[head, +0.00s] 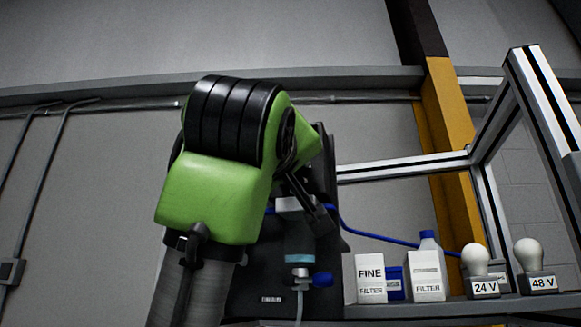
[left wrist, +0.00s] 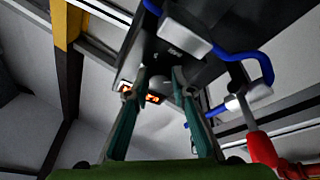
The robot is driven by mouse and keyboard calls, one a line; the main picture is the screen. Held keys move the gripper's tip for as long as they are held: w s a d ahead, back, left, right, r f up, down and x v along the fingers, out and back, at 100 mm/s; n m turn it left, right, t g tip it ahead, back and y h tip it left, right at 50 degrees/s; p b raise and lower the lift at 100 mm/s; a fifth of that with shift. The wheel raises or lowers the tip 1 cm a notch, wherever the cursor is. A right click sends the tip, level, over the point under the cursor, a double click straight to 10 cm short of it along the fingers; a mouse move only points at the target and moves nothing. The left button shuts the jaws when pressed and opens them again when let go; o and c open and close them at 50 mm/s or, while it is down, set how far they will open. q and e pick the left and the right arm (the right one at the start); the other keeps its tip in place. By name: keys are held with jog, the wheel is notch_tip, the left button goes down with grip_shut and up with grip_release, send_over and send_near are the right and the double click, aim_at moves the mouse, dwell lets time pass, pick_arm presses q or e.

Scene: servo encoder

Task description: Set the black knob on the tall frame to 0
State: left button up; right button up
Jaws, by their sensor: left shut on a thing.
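My left arm comes up in the middle of the head view and covers much of a tall black upright (head: 325,170). The dark end of my left gripper (head: 308,200) reaches to this upright's face. In the left wrist view the two teal fingers of my left gripper (left wrist: 160,78) converge at the underside of a black body (left wrist: 165,45). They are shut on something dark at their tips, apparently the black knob. The knob is mostly hidden, and its pointer and scale cannot be read. A small lit orange display (left wrist: 152,98) shows just behind the fingertips, its figures unreadable.
A red part (left wrist: 265,152) is near the right finger.

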pick_arm(q)
jog(key=shift+f, duration=0.1)
dwell(0.3)
jog(key=o, duration=1.1)
jog(key=v, duration=0.7)
jog(key=shift+s, duration=0.25)
jog(key=shift+f, duration=0.1)
